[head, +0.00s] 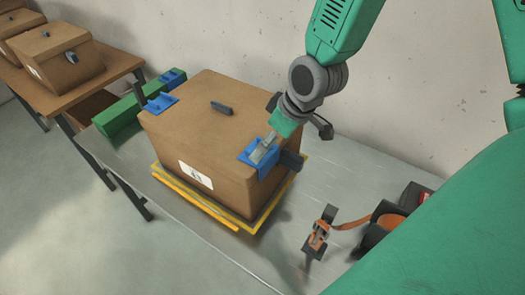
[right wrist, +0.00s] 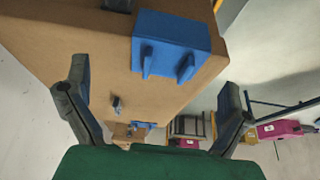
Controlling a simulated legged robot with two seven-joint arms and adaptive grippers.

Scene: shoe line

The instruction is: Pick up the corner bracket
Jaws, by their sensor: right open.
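A blue corner bracket (head: 259,158) sits on the near right top corner of a brown box (head: 205,135), with a grey piece lying over it. Another blue bracket (head: 160,103) is on the box's left corner. My right gripper (head: 298,120) is just above and behind the right bracket, fingers spread and empty. In the right wrist view, a large blue bracket (right wrist: 178,47) with two prongs lies ahead, right of the middle between the open fingers (right wrist: 153,85), apart from them. My left gripper is not in view.
The box stands on a yellow-edged base (head: 228,222) on a grey metal table (head: 345,180). A green bar (head: 122,117) lies behind left. An orange strap tool (head: 318,236) lies at front right. Other boxes (head: 58,55) stand on a wooden table. A wall rises behind.

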